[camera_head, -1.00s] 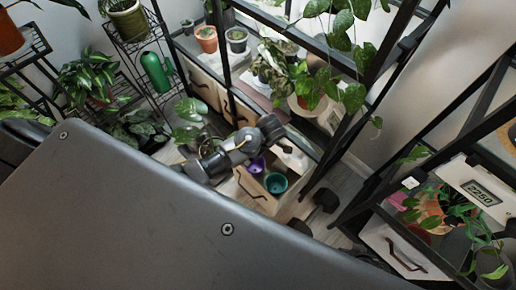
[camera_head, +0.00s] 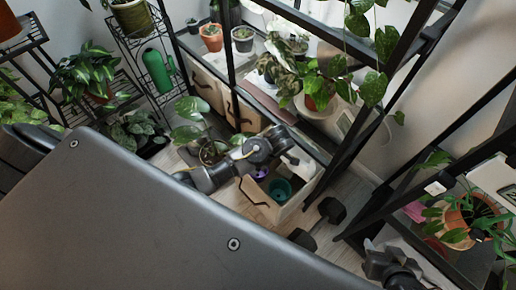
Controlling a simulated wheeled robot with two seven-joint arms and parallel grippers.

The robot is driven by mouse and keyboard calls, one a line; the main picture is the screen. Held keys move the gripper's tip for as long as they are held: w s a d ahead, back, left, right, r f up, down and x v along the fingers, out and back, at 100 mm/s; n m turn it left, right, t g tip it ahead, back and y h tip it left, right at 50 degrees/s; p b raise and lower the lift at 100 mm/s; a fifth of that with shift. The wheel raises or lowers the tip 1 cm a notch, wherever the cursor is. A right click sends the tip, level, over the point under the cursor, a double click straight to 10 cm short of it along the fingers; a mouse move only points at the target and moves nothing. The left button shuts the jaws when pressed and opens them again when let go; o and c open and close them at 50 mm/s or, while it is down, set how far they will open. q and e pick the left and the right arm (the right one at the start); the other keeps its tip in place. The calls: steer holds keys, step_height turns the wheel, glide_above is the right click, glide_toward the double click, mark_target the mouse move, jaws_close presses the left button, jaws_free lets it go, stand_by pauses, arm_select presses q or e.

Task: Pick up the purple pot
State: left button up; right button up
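The purple pot (camera_head: 261,173) is in an open wooden drawer (camera_head: 262,209) low at the middle of the view. Only part of it shows, below and partly behind my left arm's forearm. A teal pot (camera_head: 280,189) sits in the same drawer, just to its right. My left arm reaches in from the left, its wrist over the drawer's back edge; I cannot clearly make out its fingers. My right gripper (camera_head: 374,252) shows at the bottom right, dark, well away from the drawer. I cannot tell whether it is open.
My large grey body panel fills the lower left. A black dumbbell (camera_head: 331,210) lies on the wooden floor right of the drawer. Black-framed shelves with plants stand behind and at the right. A green bottle (camera_head: 158,71) stands on a wire stand at the upper left.

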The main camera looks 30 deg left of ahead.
arm_select(q)
steer(key=b+x, duration=0.1)
steer(key=x, duration=0.4)
steer(key=shift+f+b, duration=0.1)
steer(key=shift+b, duration=0.3)
steer(key=shift+a+f, duration=0.1)
steer(key=shift+f, duration=0.25)
steer(key=b+x, duration=0.2)
steer(key=x, duration=0.2)
steer(key=shift+s+f, duration=0.15)
steer(key=shift+f, duration=0.15)
steer(key=shift+a+f, duration=0.1)
steer(key=shift+a, duration=0.05)
steer(key=c, duration=0.7)
arm_select(e)
steer(key=w+a+r+n+t+y, duration=0.2)
steer(key=w+a+r+t+y, duration=0.3)
steer(key=r, duration=0.7)
steer(key=shift+a+r+n+t+y, duration=0.35)
steer(key=shift+a+t+y, duration=0.65)
steer(key=shift+a+t, duration=1.15)
steer(key=shift+a+g, duration=0.2)
steer(key=shift+g, duration=0.05)
